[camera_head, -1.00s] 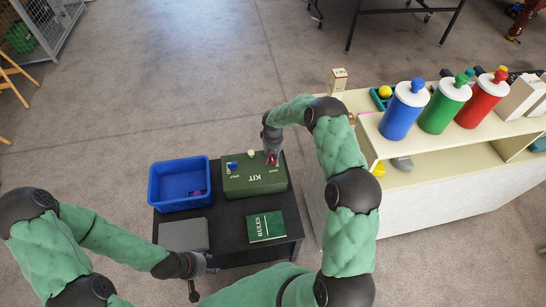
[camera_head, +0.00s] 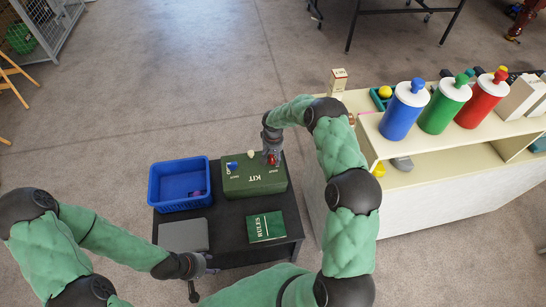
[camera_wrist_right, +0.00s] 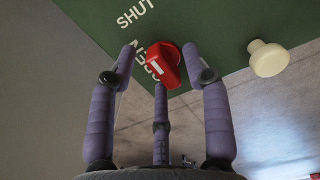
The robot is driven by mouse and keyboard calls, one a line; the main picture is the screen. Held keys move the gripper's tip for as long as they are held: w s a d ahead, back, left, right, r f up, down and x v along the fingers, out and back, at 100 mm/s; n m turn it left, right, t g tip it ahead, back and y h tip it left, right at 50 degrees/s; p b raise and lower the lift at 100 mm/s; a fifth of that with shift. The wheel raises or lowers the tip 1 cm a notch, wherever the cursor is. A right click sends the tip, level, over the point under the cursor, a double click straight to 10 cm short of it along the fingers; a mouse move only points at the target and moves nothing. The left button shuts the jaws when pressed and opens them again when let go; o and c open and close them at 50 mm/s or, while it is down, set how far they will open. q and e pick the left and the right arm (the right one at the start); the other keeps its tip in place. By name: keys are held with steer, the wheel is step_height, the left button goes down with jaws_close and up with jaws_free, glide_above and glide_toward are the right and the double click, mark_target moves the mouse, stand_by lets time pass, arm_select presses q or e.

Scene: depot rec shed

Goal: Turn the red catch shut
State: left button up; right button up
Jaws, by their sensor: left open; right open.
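The green kit box (camera_head: 258,186) stands on the dark low table, with "KIT" on its lid. The red catch (camera_wrist_right: 164,65), a knob with a white mark, is on the box's green face, near the word "SHUT" and another word partly hidden by the catch and a finger. My right gripper (camera_wrist_right: 161,62) is open, its fingers spread on either side of the catch; I cannot tell whether they touch it. In the head view my right gripper (camera_head: 272,155) is at the box's far right corner. My left gripper (camera_head: 198,282) is open and empty by the table's near left edge.
A blue catch (camera_head: 232,166) and a cream knob (camera_wrist_right: 268,58) are also on the box. A blue bin (camera_head: 160,207), a grey case (camera_head: 183,236) and a green rules book (camera_head: 266,226) share the table. A cream shelf unit (camera_head: 430,160) stands at the right.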

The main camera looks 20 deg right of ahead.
step_height(320, 180, up, 12)
stand_by(0.6)
steer(key=shift+s+f, duration=0.1)
stand_by(0.4)
